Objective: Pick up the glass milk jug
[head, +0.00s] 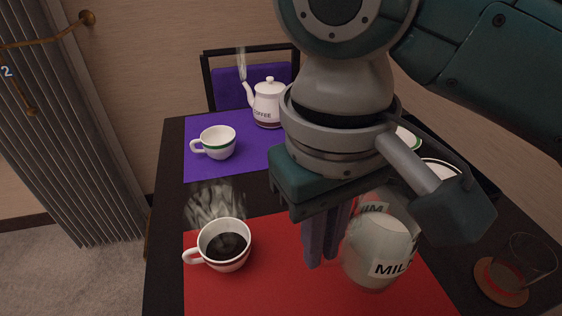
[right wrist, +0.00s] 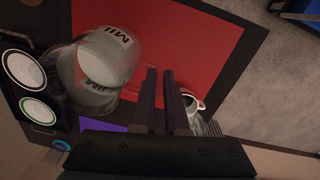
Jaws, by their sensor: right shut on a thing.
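The glass milk jug (head: 375,255) stands on the red mat in the head view, with white milk inside and "MILK" lettering on its side. It also shows at the upper left of the right wrist view (right wrist: 100,65). My right gripper (head: 316,262) points down beside the jug, on its left side in the head view. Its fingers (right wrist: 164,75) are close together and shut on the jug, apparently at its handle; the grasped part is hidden. My left gripper is in neither view.
A steaming coffee cup (head: 224,248) stands left of my fingers on the red mat (head: 270,290). A white cup (head: 217,143) and coffee pot (head: 268,106) stand on the purple mat (head: 203,171). A clear glass (head: 532,256) on a coaster (head: 490,282) is at the right.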

